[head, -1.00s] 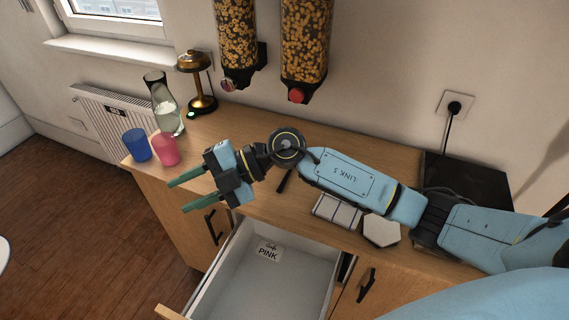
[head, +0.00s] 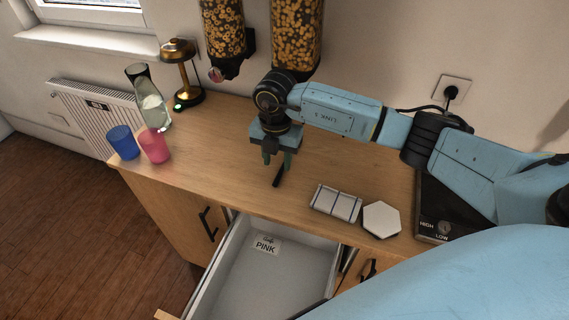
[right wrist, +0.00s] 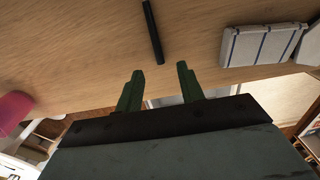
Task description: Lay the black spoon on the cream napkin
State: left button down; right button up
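The black spoon (head: 278,179) shows as a thin dark bar lying on the wooden counter, partly hidden by my right gripper in the head view. It also shows in the right wrist view (right wrist: 153,32), ahead of the fingertips and apart from them. The cream napkin (head: 336,203), folded with dark stripes, lies to the right of the spoon; it shows at the upper right of the right wrist view (right wrist: 262,45). My right gripper (head: 277,160) points down over the counter at the spoon, its green fingers open and empty. My left gripper is not in view.
A white hexagonal piece (head: 381,219) lies right of the napkin, near a black hot plate (head: 440,208). A drawer (head: 270,275) is open below the counter. A pink cup (head: 154,146), a blue cup (head: 123,142), a carafe (head: 153,105) and a lamp (head: 184,75) stand left.

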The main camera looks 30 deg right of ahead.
aim_at(277, 179)
jog(key=shift+a+f, duration=0.15)
jog(key=shift+f, duration=3.05)
jog(key=shift+c, duration=0.2)
grip_shut()
